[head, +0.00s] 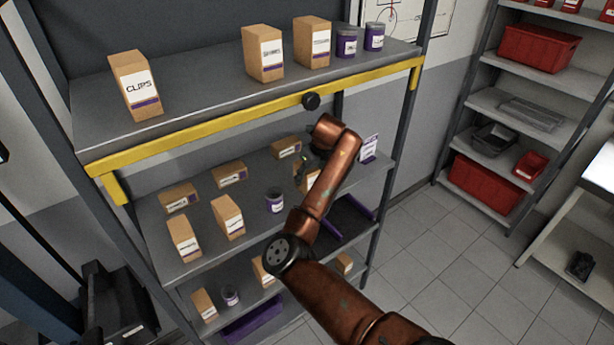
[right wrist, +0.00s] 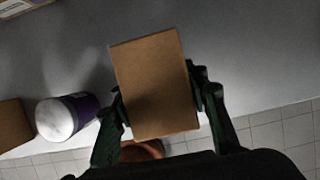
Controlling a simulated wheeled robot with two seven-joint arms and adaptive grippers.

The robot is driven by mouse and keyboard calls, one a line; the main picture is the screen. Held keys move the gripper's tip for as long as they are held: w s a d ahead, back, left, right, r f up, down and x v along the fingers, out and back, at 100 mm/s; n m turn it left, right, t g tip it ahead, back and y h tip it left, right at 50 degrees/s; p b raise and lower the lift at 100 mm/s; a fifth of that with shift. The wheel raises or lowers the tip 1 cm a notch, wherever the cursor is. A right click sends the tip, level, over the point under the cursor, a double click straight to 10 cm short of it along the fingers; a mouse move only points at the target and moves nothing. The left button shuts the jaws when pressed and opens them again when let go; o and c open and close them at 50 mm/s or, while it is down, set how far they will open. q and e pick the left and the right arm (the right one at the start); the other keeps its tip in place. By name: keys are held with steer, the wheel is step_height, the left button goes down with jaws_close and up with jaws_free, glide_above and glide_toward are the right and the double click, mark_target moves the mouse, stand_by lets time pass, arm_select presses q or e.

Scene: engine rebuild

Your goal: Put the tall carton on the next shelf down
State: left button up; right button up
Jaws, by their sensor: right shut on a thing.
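My right gripper (right wrist: 160,110) is shut on a plain brown carton (right wrist: 155,85), with one dark finger on each side of it. In the head view the right gripper (head: 308,162) is at the middle shelf (head: 320,215), and the same carton (head: 306,179) shows only in part behind my copper arm. I cannot tell whether the carton touches the shelf. Its label is hidden. A lower shelf (head: 215,290) lies below. My left gripper is not in view.
The top shelf (head: 200,95) has a yellow front beam (head: 240,118) above my arm. It holds cartons and purple tubs. On the middle shelf stand several cartons, a purple tub (head: 275,202) and a white-and-purple package (head: 369,148). The lower shelf holds a carton (head: 204,305) and a tub (head: 230,296).

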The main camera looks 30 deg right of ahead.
steer(key=o, duration=1.4)
steer(key=shift+f, duration=0.1)
steer(key=shift+r+p, duration=0.3)
steer(key=b+v, duration=0.1)
steer(key=v, duration=0.3)
steer(key=shift+r, duration=0.15)
steer(key=s, duration=1.2)
steer(key=shift+s+d+r, duration=0.15)
steer(key=shift+s+d, duration=0.05)
steer(key=shift+d, duration=0.3)
